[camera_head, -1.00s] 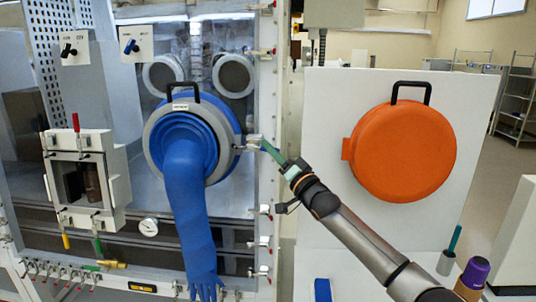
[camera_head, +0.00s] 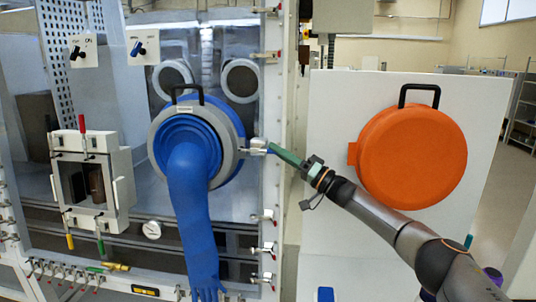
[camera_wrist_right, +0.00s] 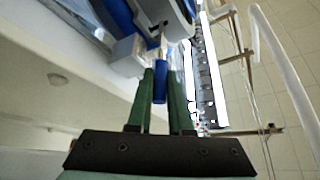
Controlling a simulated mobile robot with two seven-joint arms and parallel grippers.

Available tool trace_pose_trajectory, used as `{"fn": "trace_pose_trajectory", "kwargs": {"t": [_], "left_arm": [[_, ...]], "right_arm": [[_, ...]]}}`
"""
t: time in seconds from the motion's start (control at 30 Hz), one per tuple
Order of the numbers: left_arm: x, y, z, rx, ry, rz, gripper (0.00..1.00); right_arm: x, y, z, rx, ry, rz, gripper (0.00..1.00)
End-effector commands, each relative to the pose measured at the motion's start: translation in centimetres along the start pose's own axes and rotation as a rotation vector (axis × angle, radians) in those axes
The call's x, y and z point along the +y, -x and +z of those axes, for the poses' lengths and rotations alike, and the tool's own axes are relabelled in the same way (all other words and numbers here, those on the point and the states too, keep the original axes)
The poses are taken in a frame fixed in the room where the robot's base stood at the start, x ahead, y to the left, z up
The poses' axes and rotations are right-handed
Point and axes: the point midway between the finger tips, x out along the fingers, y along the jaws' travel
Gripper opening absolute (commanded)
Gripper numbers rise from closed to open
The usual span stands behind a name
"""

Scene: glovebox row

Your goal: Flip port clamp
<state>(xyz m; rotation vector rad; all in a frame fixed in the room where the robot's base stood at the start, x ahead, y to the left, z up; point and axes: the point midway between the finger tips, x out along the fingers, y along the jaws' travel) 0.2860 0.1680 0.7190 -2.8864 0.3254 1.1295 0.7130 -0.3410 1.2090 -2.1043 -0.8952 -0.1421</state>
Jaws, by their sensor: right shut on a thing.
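The glove port, a grey ring (camera_head: 157,153) with a black handle on top and a blue glove (camera_head: 193,210) hanging from it, is at left of centre in the head view. The port clamp (camera_head: 256,147) is a small metal and white block at the ring's right edge. My right gripper (camera_head: 272,149) reaches it from the right with green fingers. In the right wrist view the green fingers (camera_wrist_right: 161,85) are closed around the clamp's blue lever (camera_wrist_right: 159,90), below the pale clamp block (camera_wrist_right: 127,55). Part of the lever is hidden between the fingers. My left gripper is not in view.
An orange round cover (camera_head: 412,157) with a black handle is on a white panel (camera_head: 335,100) at right. A white boxed unit (camera_head: 118,180) with coloured levers stands left of the glove. Several toggle clamps line the glovebox's right frame edge.

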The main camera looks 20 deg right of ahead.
Motion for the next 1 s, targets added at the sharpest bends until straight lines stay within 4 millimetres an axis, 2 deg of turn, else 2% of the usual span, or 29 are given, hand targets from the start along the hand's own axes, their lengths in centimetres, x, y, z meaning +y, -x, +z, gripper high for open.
{"fn": "trace_pose_trajectory", "kwargs": {"t": [0.43,0.47,0.7,1.0], "left_arm": [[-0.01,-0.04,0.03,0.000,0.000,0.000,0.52],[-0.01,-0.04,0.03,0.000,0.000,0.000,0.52],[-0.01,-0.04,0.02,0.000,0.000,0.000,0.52],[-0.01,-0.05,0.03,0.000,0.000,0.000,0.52]], "right_arm": [[0.02,0.18,-0.06,-0.005,-0.005,-0.006,0.00],[0.02,0.18,-0.05,-0.005,-0.005,-0.006,0.20],[0.03,0.19,-0.07,-0.004,-0.004,-0.005,0.47],[-0.08,0.15,-0.22,-0.004,-0.003,-0.005,0.48]]}}
